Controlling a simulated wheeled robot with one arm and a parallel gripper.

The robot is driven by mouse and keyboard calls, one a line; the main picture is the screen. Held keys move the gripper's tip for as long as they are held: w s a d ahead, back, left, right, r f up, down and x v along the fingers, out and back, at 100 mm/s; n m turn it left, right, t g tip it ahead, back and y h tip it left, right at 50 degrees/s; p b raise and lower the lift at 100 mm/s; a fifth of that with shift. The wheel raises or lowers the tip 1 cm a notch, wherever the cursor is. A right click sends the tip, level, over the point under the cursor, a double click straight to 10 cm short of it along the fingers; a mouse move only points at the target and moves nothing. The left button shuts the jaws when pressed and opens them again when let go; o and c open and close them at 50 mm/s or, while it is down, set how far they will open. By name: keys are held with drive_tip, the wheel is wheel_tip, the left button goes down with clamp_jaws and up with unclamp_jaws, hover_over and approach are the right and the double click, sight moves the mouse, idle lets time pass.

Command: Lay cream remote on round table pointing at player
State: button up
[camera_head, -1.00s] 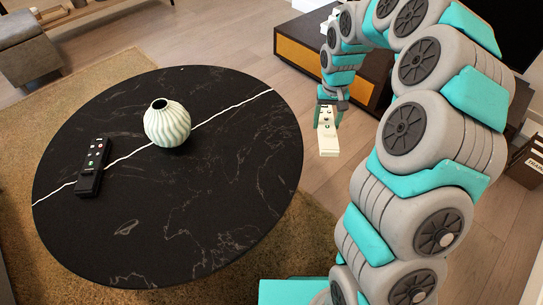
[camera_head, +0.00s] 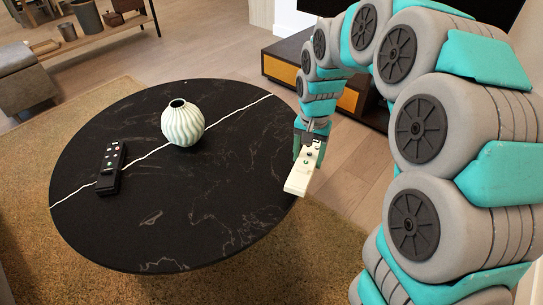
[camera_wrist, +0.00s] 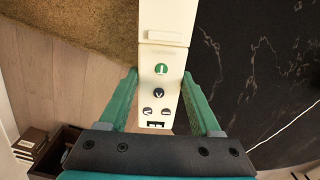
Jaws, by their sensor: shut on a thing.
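The cream remote (camera_head: 300,173) is held in my gripper (camera_head: 309,142) at the right edge of the round table. My gripper is shut on one end of it, and its far end points down and toward the camera. In the wrist view the cream remote (camera_wrist: 166,50) lies between the two green fingers of my gripper (camera_wrist: 160,98), with its buttons facing the camera. The round table (camera_head: 150,235) is black marble with a white vein; it also fills the right of the wrist view (camera_wrist: 262,80). I cannot pick out a player in these frames.
A black remote (camera_head: 109,170) lies on the table's left part. A pale ribbed vase (camera_head: 182,124) stands toward its back. The front and right of the tabletop are clear. A dark cabinet with orange panels (camera_head: 348,99) stands behind.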

sight(294, 174)
drive_tip(key=s+a+m, duration=0.1)
drive_tip(key=s, duration=0.1)
drive_tip(key=s+a+r+m, duration=0.1)
drive_tip(key=s+a+m+b, duration=0.1)
drive_tip(key=s, duration=0.1)
drive_tip(key=shift+s+a+r+m, duration=0.2)
drive_tip(key=shift+s+r+m, duration=0.05)
drive_tip(key=shift+s+m, duration=0.1)
drive_tip(key=shift+a, duration=0.15)
drive_tip(key=w+a, duration=0.1)
drive_tip(key=w, duration=0.4)
drive_tip(key=w+a+f, duration=0.1)
drive_tip(key=w+a, duration=0.1)
drive_tip(key=w, duration=0.2)
drive_tip(key=w+a+p, duration=0.1)
drive_tip(key=w+a, duration=0.1)
drive_tip(key=w, duration=0.3)
drive_tip(key=shift+w+a+f, duration=0.1)
drive_tip(key=shift+w+f, duration=0.05)
drive_tip(key=shift+w, duration=0.15)
drive_tip(key=shift+w+f, duration=0.1)
drive_tip(key=shift+w, duration=0.05)
drive_tip(key=shift+f, duration=1.65)
drive_tip(key=shift+f, duration=0.25)
drive_tip(key=o, duration=1.5)
